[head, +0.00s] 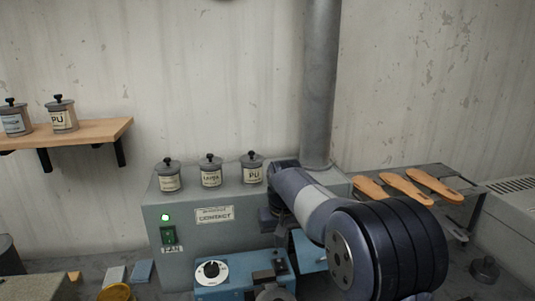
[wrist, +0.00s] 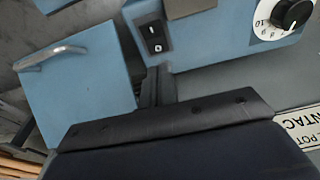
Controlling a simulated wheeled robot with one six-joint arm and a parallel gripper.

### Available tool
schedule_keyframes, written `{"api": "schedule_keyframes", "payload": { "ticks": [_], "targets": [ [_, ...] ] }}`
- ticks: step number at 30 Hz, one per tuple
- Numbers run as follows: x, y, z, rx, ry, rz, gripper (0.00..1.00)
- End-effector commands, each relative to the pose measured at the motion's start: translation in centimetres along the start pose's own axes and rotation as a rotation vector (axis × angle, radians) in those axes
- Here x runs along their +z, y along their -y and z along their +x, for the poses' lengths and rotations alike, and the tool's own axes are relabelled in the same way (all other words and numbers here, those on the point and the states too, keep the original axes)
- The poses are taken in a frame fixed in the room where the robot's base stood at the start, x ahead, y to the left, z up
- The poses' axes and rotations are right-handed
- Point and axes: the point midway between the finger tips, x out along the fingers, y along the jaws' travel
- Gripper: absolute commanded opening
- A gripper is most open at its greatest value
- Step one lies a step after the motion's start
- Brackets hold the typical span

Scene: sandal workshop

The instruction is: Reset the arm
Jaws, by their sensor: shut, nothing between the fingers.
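My arm crosses the right half of the head view, bent in front of a grey cabinet (head: 185,245). My gripper (wrist: 155,87) shows in the wrist view as a narrow dark pair of fingers beyond a broad dark housing. The fingers are shut with nothing between them. They lie in front of a blue machine (wrist: 205,45) with a black switch and a dial. In the head view I cannot make out the fingertips clearly among the dark parts near the cabinet.
Three labelled pots (head: 211,172) stand on the cabinet, left of a vertical pipe (head: 319,90). Three tan soles (head: 405,188) lie on a grey rack at right. A wooden shelf (head: 100,131) holds two pots. A blue panel with a handle (wrist: 78,80) is beside the machine.

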Motion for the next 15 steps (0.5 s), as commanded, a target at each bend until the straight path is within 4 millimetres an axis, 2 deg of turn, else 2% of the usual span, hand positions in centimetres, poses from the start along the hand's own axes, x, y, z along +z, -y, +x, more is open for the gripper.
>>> {"api": "schedule_keyframes", "payload": {
  "ticks": [1,6,15],
  "targets": [
    [0.2,0.0,1.1,0.000,0.001,0.000,0.00],
    [0.4,0.0,2.9,0.000,0.000,0.000,0.00],
    [0.7,0.0,4.9,0.000,0.000,0.000,0.00]
  ]
}}
